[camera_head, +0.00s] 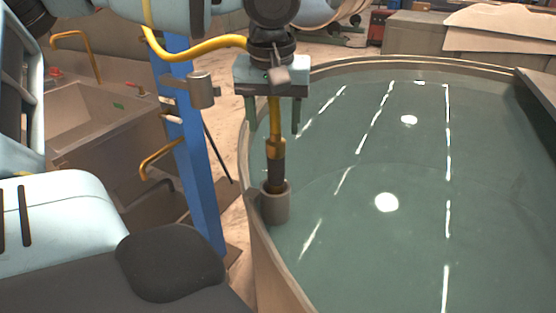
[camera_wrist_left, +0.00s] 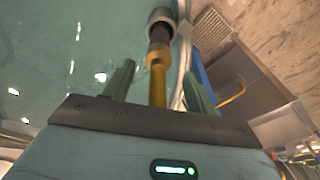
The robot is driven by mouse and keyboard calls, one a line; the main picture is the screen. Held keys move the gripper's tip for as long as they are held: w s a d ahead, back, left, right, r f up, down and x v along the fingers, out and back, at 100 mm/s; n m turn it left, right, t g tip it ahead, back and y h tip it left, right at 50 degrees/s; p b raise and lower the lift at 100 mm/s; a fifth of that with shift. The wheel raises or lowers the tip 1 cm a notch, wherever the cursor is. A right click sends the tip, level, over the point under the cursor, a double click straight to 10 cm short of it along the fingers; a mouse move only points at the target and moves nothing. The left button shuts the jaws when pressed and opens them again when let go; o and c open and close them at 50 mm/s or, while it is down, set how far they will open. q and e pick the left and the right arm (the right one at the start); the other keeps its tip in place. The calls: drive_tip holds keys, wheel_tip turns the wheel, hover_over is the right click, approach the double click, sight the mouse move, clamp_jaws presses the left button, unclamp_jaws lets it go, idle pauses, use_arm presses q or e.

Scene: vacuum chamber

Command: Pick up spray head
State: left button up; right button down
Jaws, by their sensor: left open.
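The spray head (camera_head: 275,148) is a yellow and dark wand standing upright in a grey cylindrical holder (camera_head: 275,206) at the tub's left rim. My left gripper (camera_head: 273,128) is above the holder, pointing down and open. Its two green fingers are on either side of the spray head's upper yellow stem, with gaps visible on both sides. In the left wrist view the spray head (camera_wrist_left: 158,57) runs between the open fingers (camera_wrist_left: 160,72) toward the holder (camera_wrist_left: 161,17). The palm hides the top of the spray head. My right gripper is not in view.
A large round tub (camera_head: 400,250) of greenish water fills the right side. A blue post (camera_head: 195,140) stands left of the holder, with a grey cylinder (camera_head: 202,90) mounted on it. A yellow hose (camera_head: 200,48) curves toward my gripper. A metal sink (camera_head: 95,115) is at the left.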

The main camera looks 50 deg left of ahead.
sight(276, 151)
use_arm(q)
drive_tip(key=shift+d+r, duration=0.1)
drive_tip(key=shift+r, duration=0.05)
drive_tip(key=shift+s+f, duration=0.1)
drive_tip(key=shift+f, duration=0.35)
drive_tip(key=shift+w+a+f, duration=0.1)
drive_tip(key=shift+w+f, duration=0.1)
drive_tip(key=shift+f, duration=0.95)
drive_tip(key=shift+w+a+f, duration=0.15)
drive_tip(key=shift+w+f, duration=0.05)
drive_tip(key=shift+f, duration=0.95)
drive_tip(key=shift+w+a+f, duration=0.1)
drive_tip(key=shift+w+f, duration=0.1)
drive_tip(key=shift+f, duration=0.95)
clamp_jaws()
